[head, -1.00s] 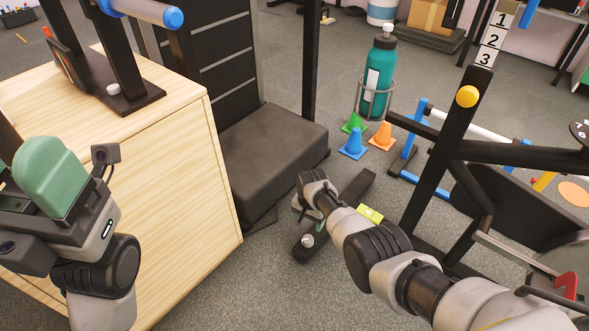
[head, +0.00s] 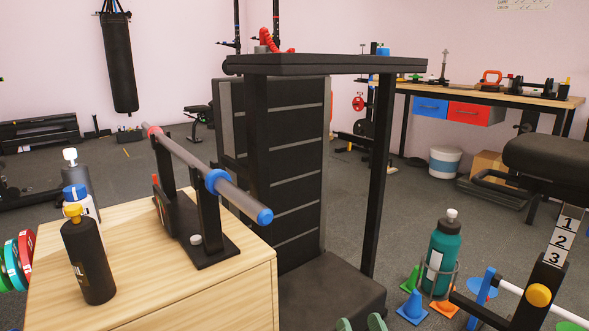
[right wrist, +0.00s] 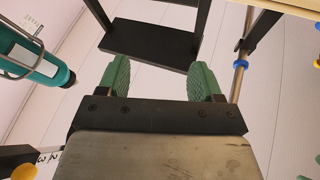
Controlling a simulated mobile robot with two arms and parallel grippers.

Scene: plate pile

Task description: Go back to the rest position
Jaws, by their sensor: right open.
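My right gripper (head: 360,324) shows only as two green fingertips at the bottom edge of the head view, in front of the dark bench seat. In the right wrist view, my right gripper (right wrist: 160,79) has its green fingers wide apart with nothing between them. My left gripper is not in the head view.
A wooden cabinet (head: 195,300) with a barbell stand (head: 205,225) and bottles is at left. A black frame (head: 380,180) stands over the dark bench seat (head: 330,290). A teal bottle (head: 440,255) and small cones (head: 413,307) are at right. Grey floor is open behind.

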